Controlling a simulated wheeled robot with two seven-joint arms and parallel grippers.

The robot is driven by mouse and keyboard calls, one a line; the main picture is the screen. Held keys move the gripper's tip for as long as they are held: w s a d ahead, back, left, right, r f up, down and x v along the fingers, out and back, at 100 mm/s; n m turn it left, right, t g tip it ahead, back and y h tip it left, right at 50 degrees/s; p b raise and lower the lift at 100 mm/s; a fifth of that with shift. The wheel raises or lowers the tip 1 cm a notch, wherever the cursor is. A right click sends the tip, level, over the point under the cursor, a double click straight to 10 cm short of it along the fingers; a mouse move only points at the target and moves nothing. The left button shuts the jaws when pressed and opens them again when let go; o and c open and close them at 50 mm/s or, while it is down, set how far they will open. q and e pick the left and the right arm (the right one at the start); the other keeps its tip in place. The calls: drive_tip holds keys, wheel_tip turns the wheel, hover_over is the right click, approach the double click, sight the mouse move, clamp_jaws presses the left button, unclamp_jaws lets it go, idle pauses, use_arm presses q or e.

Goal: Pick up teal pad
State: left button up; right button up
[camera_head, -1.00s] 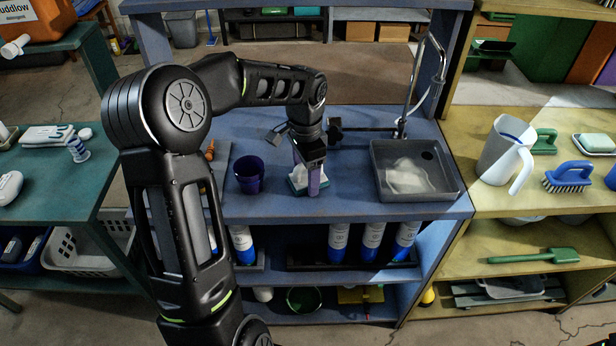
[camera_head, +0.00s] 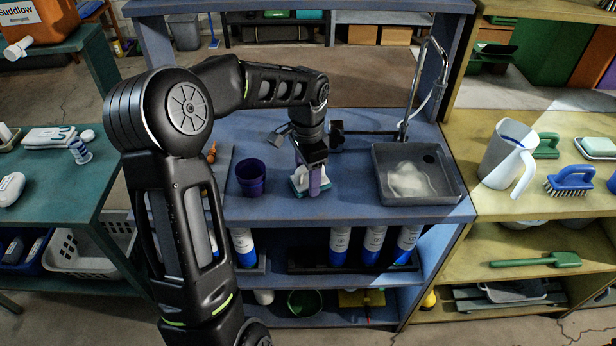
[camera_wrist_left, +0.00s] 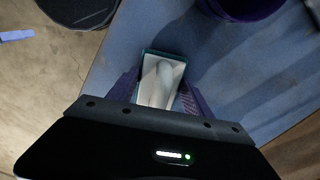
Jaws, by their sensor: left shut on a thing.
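The teal pad (camera_head: 298,186) is a small block with teal edges and a pale face, near the front edge of the blue bench. My left gripper (camera_head: 312,182) comes down over it with purple fingers and is shut on it. The near finger hides part of the pad in the head view. In the left wrist view the pad (camera_wrist_left: 160,72) sits between the two fingers (camera_wrist_left: 160,95), with a rounded whitish patch on its face. I cannot tell whether the pad is still touching the bench. My right gripper is not in view.
A dark purple cup (camera_head: 250,179) stands just left of the pad. A grey sink basin (camera_head: 450,187) with a tall tap (camera_head: 408,105) is to the right. Blue-and-white cylinders (camera_head: 373,245) stand on the shelf below. The bench front between cup and basin is mostly clear.

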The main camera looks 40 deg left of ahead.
use_arm(q)
wheel_tip(320, 180, up, 11)
drive_tip(key=shift+w+f+b, duration=0.1)
drive_tip(key=shift+f+b, duration=0.1)
drive_tip(key=shift+b, duration=0.2)
wheel_tip(320, 180, up, 7)
drive_tip(key=p, duration=0.5)
idle(0.4)
